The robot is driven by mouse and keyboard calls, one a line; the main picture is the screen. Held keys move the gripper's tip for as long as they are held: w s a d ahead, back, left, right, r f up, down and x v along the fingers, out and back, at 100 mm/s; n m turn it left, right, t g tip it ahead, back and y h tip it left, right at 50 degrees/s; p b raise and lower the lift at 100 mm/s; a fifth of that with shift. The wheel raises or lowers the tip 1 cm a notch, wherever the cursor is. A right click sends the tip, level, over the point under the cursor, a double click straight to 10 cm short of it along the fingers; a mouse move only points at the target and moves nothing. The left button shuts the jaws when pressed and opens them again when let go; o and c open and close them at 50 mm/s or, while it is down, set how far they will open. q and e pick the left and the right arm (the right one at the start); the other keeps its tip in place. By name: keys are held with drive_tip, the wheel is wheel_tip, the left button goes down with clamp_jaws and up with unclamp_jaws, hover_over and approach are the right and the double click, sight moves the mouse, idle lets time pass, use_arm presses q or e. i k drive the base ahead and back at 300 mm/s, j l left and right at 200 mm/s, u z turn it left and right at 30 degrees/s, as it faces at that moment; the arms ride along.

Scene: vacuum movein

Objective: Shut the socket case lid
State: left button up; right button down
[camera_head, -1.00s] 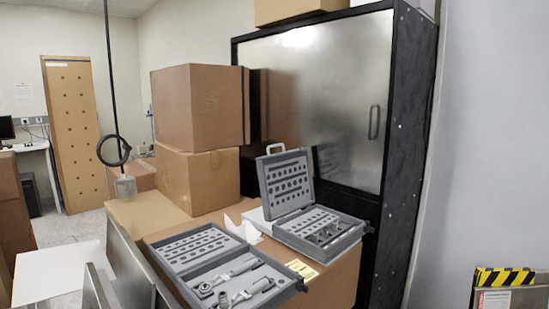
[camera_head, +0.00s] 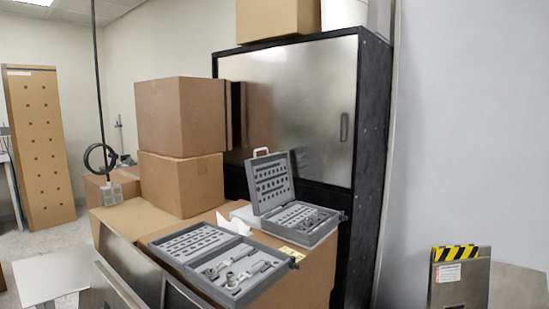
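Two grey socket cases stand on a cardboard box top. The nearer case (camera_head: 240,283) lies fully open, with its lid (camera_head: 199,238) folded flat to the left and ratchet tools lying in its base. The farther case (camera_head: 318,232) stands behind it to the right, with its lid (camera_head: 271,181) upright and tilted back, a white handle on top and tools in its base. The two cases are close together. Neither of my grippers shows in the head view.
Large stacked cardboard boxes (camera_head: 182,117) stand behind the cases on the left. A black-framed metal cabinet (camera_head: 300,105) rises behind them. Metal panels (camera_head: 128,268) stand at the front left. A panel with yellow-black striping (camera_head: 454,254) is at the lower right.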

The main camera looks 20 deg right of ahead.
sight(270, 184)
drive_tip(key=j+z, duration=0.15)
drive_tip(key=j, duration=0.15)
drive_tip(key=k+j+z, duration=0.15)
drive_tip(key=j, duration=0.15)
drive_tip(key=k+j+z, duration=0.1)
drive_tip(key=j, duration=0.2)
drive_tip(key=j+z, duration=0.25)
drive_tip(key=j, duration=0.2)
drive_tip(key=j+z, duration=0.25)
drive_tip(key=j, duration=0.2)
drive_tip(key=i+j+z, duration=0.1)
drive_tip(key=j+z, duration=0.15)
drive_tip(key=j, duration=0.15)
drive_tip(key=j+z, duration=0.25)
drive_tip(key=j, duration=0.2)
drive_tip(key=i+j+z, duration=0.1)
drive_tip(key=j, duration=0.2)
drive_tip(key=i+j+z, duration=0.2)
drive_tip(key=j, duration=0.4)
drive_tip(key=j+z, duration=0.4)
drive_tip(key=j, duration=0.95)
drive_tip(key=l+u, duration=0.1)
drive_tip(key=l, duration=0.6)
drive_tip(key=i+l+u, duration=0.1)
drive_tip(key=l, duration=0.55)
